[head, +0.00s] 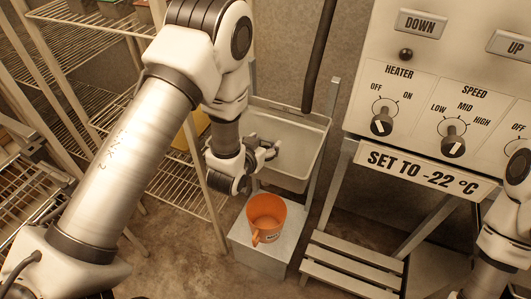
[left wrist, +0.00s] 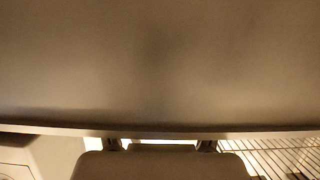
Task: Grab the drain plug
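My left gripper (head: 270,149) is at the left part of the grey sink basin (head: 290,168), over or just inside its rim; I cannot tell which. Its two fingers are apart, with nothing seen between them. In the left wrist view the fingertips (left wrist: 161,146) show at the bottom, spread apart, before a plain grey-brown surface that fills most of the picture. I cannot make out a drain plug in either view. My right arm shows at the right edge of the head view, but its gripper is out of view.
An orange cup (head: 266,213) stands on a metal box (head: 243,240) below the sink. A slatted step (head: 345,264) is right of it, under a control panel (head: 455,75) with knobs. Wire shelves (head: 95,30) stand at left. A dark hose (head: 319,55) hangs above the sink.

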